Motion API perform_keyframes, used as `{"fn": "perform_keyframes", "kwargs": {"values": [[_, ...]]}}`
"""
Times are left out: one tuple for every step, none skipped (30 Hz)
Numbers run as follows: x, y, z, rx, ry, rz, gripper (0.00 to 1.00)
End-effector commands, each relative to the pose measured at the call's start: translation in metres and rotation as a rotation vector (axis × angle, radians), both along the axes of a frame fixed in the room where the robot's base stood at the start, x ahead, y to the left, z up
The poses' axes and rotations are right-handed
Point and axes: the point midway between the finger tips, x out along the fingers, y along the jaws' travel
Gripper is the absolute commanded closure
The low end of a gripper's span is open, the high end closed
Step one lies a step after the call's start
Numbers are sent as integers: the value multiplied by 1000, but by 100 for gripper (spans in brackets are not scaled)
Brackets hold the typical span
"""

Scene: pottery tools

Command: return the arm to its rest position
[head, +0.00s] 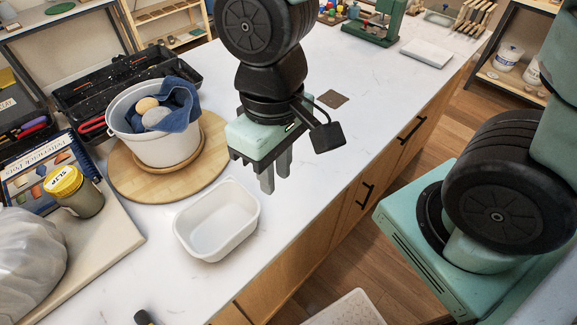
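My gripper (274,180) hangs over the white countertop (345,130), its fingers pointing down. It is just behind and to the right of a white tub (217,219), above the counter's surface. The two grey fingers show close together, with nothing visible held between them. From this angle I cannot tell whether a gap separates the tips. The tub looks empty. My arm rises from the gripper out of the top of the picture.
A white bucket (142,149) with a blue cloth (181,101) and sponges stands on a round wooden board (204,176). A slip jar (80,193), a book (40,172) and black toolboxes are left. A green tool stand (374,22) is at the back. The counter's middle is mostly clear.

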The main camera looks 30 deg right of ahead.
Motion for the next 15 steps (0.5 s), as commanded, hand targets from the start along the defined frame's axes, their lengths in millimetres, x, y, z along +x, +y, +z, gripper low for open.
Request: {"fn": "perform_keyframes", "kwargs": {"values": [[-9, -2, 8, 4, -29, 75, 76], [-13, -3, 11, 6, -42, 112, 76], [-17, -5, 14, 9, -54, 154, 76], [-20, -5, 16, 10, -61, 181, 76], [-22, -6, 18, 13, -68, 201, 76], [-24, -7, 19, 14, -73, 222, 76], [-25, -7, 20, 15, -76, 233, 76], [-26, -7, 20, 16, -78, 241, 76], [-26, -8, 20, 15, -78, 246, 76], [-26, -8, 20, 16, -78, 248, 76], [-26, -8, 20, 16, -78, 248, 76], [-26, -8, 20, 16, -78, 247, 76], [-26, -8, 20, 16, -78, 247, 76], [-26, -8, 20, 16, -78, 246, 76], [-26, -8, 20, 16, -78, 246, 76]]}}
